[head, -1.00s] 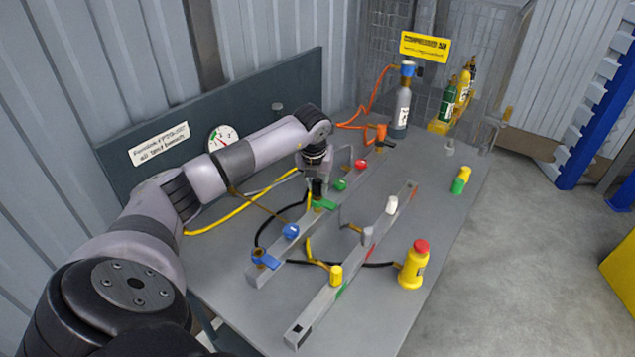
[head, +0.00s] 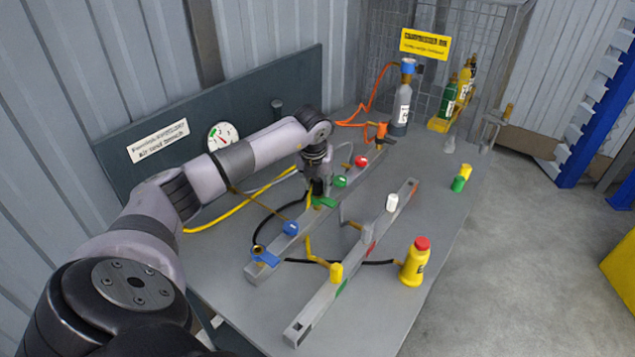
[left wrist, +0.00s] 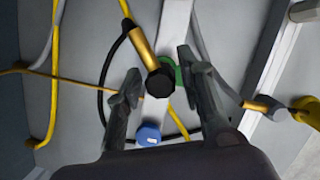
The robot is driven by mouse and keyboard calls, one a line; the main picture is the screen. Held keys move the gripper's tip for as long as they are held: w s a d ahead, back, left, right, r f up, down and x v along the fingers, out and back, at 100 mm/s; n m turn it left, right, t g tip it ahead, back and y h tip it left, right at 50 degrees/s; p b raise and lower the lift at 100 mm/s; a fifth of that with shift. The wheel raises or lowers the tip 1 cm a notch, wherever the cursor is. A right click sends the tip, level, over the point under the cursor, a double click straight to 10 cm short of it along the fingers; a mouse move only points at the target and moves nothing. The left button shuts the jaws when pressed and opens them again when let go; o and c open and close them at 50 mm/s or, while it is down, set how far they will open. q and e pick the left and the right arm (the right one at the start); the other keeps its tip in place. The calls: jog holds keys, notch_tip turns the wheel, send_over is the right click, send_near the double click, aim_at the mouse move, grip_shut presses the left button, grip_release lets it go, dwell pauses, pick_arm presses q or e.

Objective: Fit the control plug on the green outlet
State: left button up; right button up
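My left gripper (head: 319,192) points down over the back rail in the head view, at a green lever (head: 326,203). In the left wrist view its two fingers (left wrist: 162,92) are apart. A brass stem with a black cap (left wrist: 155,84) shows between them, with a gap on each side. The green part (left wrist: 169,66) shows behind the cap, partly hidden. A green knob (head: 340,182) sits on the back rail just right of the gripper. A yellow-and-green piece (head: 460,179) stands alone at the bench's right. I cannot tell which piece is the control plug. My right gripper is not in view.
The back rail also carries blue (head: 291,228) and red (head: 361,161) knobs. The front rail (head: 310,322) bears yellow, grey and white fittings. A yellow bottle (head: 414,264) with a red cap stands right of it. Hoses lie around my gripper.

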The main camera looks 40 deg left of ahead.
pick_arm(q)
jog(key=shift+o, duration=0.7)
jog(key=shift+r, duration=0.1)
jog(key=v, duration=1.2)
